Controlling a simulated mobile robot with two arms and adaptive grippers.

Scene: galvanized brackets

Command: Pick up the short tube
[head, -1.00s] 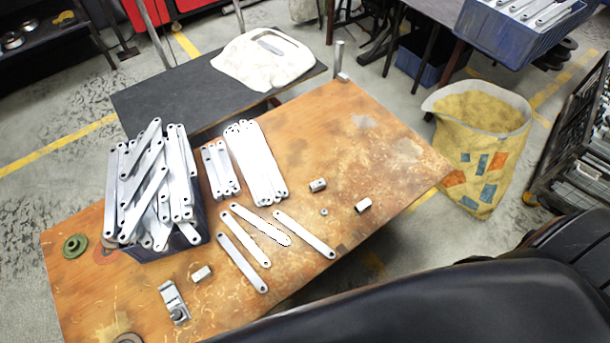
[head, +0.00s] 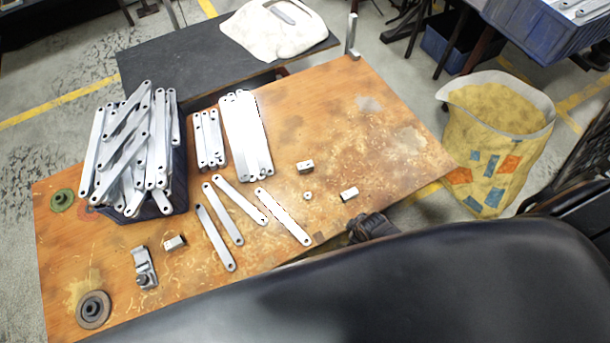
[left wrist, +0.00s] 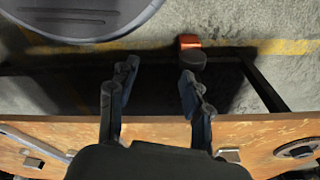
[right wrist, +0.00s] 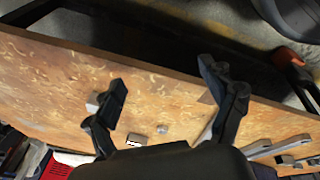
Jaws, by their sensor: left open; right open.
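Several short grey metal pieces lie on the wooden table: one near the middle (head: 305,166), one at the right (head: 349,194) and one at the left (head: 174,242). I cannot tell for sure which is the short tube. My right gripper (head: 372,227) is at the table's front edge, just below the right-hand piece. In the right wrist view the right gripper (right wrist: 163,76) is open and empty, with a short piece (right wrist: 93,102) partly hidden behind one finger. My left gripper (left wrist: 158,76) is open and empty in the left wrist view, over the table edge; the head view does not show it.
A blue bin (head: 160,207) heaped with flat brackets stands on the table (head: 265,300). Loose brackets, a small nut (head: 307,196), a clamp-like part (head: 145,267) and round discs lie around. A yellow sack (head: 500,150) stands on the floor at right. The table's right part is mostly clear.

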